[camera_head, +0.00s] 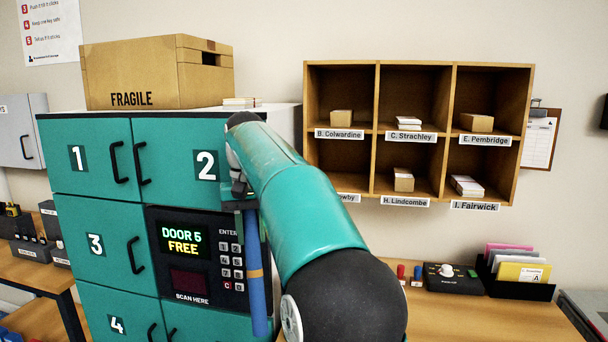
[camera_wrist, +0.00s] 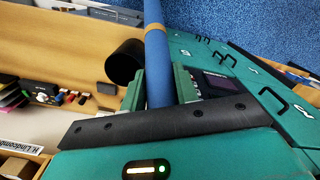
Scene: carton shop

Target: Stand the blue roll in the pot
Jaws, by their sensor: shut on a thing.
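The blue roll (camera_head: 252,300) is long and thin, with a tan band around it. It hangs upright in front of the teal locker in the head view. In the wrist view the blue roll (camera_wrist: 159,75) runs between the two green fingers of my gripper (camera_wrist: 161,88), which is shut on it. In the head view my gripper (camera_head: 240,195) is mostly hidden by my arm. A black round pot (camera_wrist: 125,62) shows in the wrist view, just left of the roll, with its dark opening visible. The pot is not visible in the head view.
The teal locker (camera_head: 98,240) with numbered doors stands close beside the roll. A wooden bench (camera_head: 470,315) holds a black control box (camera_head: 452,280) and a folder rack (camera_head: 515,274). Wooden pigeonholes (camera_head: 378,100) hang on the wall. A carton (camera_head: 155,72) sits on the locker.

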